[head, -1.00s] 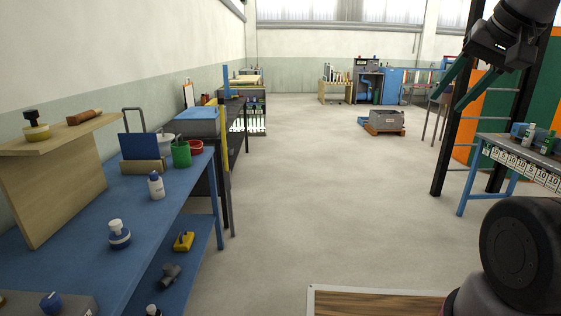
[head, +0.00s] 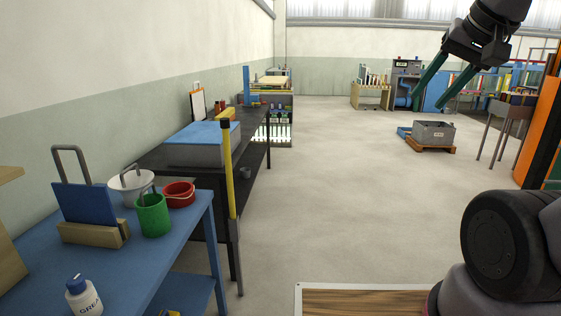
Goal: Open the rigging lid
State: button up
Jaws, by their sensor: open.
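A grey box (head: 196,153) with a flat blue lid (head: 204,134) sits on the black bench at the left in the head view. The lid looks shut, and no writing on it is readable, so I cannot tell whether it is the rigging lid. A grey open-looking crate (head: 433,133) with a small white label stands on a low wooden pallet on the floor, further off. My gripper (head: 426,107) is raised at the upper right, with its two green fingers apart and empty. It is well away from the blue lid.
A blue bench (head: 150,262) at the near left holds a green bucket (head: 153,216), a red bowl (head: 179,194) and a white bottle (head: 84,298). A yellow post (head: 229,175) stands at the black bench's (head: 257,165) front edge. The floor (head: 335,190) between is clear.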

aim_at(201, 132)
jog(key=i+u, duration=0.15)
jog(key=i, duration=0.3)
jog(key=i+l+u, duration=0.15)
jog(key=i, duration=0.3)
jog(key=i+l+u, duration=0.15)
jog(key=i, duration=0.3)
jog(key=i+l+u, duration=0.15)
jog(key=i, duration=0.25)
jog(key=i+l+u, duration=1.15)
jog(key=l, duration=0.15)
